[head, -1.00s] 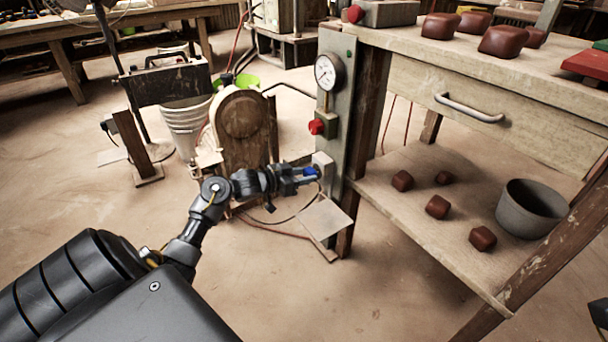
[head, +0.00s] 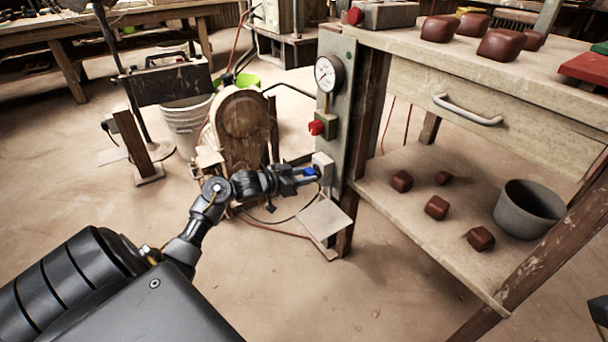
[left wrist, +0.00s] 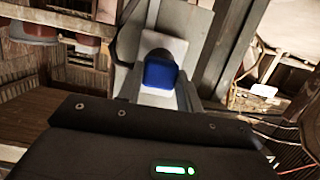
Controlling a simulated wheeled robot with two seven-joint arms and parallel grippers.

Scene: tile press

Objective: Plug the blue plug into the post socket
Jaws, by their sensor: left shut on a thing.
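The blue plug (head: 310,171) is between the fingers of my left gripper (head: 306,175), which is shut on it. The plug is right at the white post socket (head: 323,164) low on the grey post (head: 341,120). In the left wrist view the blue plug (left wrist: 160,72) lies in front of the pale socket block (left wrist: 163,44). The plug's front end is hidden, so I cannot tell how deep it sits. My right gripper does not show clearly; only a dark part is at the right edge of the head view.
A gauge (head: 328,74) and a red knob (head: 316,127) are on the post above the socket. A small plate (head: 324,215) stands below it. The wooden bench (head: 430,215) with red-brown lumps and a grey pot (head: 528,208) is to the right. A cable hangs below my gripper.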

